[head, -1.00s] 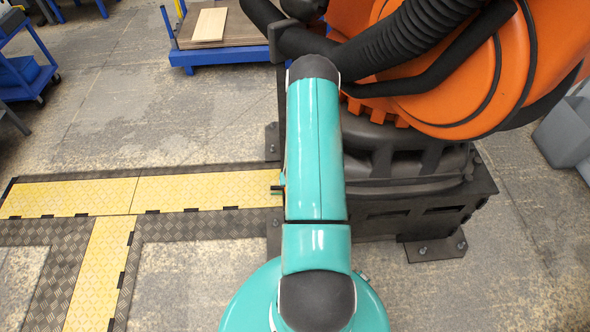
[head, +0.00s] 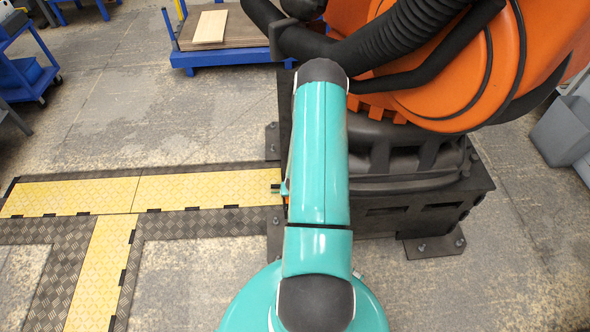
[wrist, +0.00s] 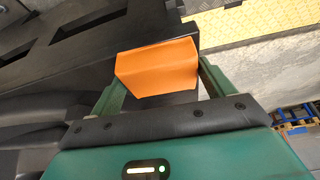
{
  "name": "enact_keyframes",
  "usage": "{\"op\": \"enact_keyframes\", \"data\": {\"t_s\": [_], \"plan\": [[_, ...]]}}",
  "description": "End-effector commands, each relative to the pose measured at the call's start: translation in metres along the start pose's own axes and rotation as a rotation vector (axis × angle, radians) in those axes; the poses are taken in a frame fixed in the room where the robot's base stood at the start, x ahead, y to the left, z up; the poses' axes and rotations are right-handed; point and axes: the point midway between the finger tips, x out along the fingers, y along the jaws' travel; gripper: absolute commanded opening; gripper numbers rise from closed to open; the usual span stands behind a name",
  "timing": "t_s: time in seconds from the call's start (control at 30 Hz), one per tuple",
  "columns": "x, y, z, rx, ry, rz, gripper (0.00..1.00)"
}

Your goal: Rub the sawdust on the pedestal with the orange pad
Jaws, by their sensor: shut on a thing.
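The orange pad (wrist: 158,68) is held in my gripper (wrist: 158,85) in the wrist view, between its two green fingers. The pad lies over or close to the edge of the dark pedestal (wrist: 110,30); I cannot tell whether they touch. In the head view the black pedestal (head: 430,205) stands under the large orange robot, and my teal arm covers its left part. I can make out no sawdust on the pedestal in either view.
The orange robot (head: 440,65) with its thick black hose (head: 395,45) stands close to the right of my arm. Yellow cable covers (head: 200,193) run along the floor at left. A blue cart (head: 225,55) with a light board (head: 211,26) is at the back. Grey bins (head: 565,130) stand at right.

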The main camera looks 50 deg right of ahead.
Motion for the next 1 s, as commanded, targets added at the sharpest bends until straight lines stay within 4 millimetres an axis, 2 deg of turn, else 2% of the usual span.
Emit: {"op": "enact_keyframes", "data": {"t_s": [0.8,1.0], "plan": [[-0.006,0.007,0.014,0.005,-0.001,0.002,0.6],[-0.003,0.005,0.007,0.003,0.0,0.002,0.6]]}}
